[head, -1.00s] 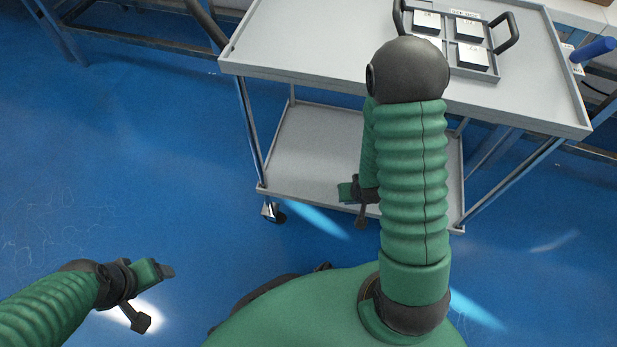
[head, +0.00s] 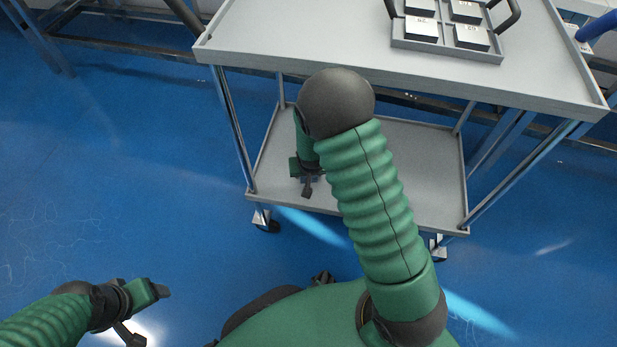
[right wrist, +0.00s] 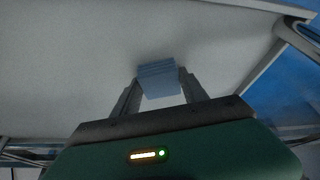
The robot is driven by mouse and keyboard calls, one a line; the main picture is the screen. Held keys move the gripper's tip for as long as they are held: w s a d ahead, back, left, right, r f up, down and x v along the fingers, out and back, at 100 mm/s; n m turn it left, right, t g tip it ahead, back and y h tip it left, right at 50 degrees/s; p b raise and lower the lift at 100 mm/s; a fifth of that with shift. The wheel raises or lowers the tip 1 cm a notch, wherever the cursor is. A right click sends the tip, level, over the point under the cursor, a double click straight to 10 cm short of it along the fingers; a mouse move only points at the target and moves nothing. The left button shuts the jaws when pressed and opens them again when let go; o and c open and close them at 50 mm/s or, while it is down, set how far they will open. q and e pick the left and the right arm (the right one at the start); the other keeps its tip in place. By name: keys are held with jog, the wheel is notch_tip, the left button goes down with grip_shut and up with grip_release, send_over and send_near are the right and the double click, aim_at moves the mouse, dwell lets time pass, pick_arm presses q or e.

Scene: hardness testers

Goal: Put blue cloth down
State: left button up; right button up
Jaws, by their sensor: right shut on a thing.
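The blue cloth (right wrist: 158,77) shows in the right wrist view as a small folded blue-grey block. My right gripper (right wrist: 160,98) is shut on it, with a finger on each side. A pale grey surface fills the view beyond the cloth; I cannot tell whether the cloth touches it. In the head view my right gripper (head: 306,180) is in front of the cart's lower shelf (head: 420,165), below the level of the top tray, and the cloth is not clear there. My left gripper (head: 150,292) is at the lower left over the floor; its fingers are not clear.
The grey cart's top (head: 300,35) overhangs the lower shelf. A grey tray (head: 445,48) with several labelled blocks stands on the cart top. Cart posts (head: 232,125) bound the shelf. The blue floor (head: 130,170) to the left is open.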

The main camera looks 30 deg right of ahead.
jog(key=shift+r, duration=0.1)
jog(key=o, duration=1.3)
jog(key=p+v, duration=0.8)
jog(key=v, duration=0.4)
jog(key=s+a+r+n+g+y, duration=0.1)
jog(key=s+a+r+n+y, duration=0.1)
jog(key=s+a+r+n, duration=0.3)
jog(key=s+a+r, duration=0.4)
jog(key=s, duration=0.2)
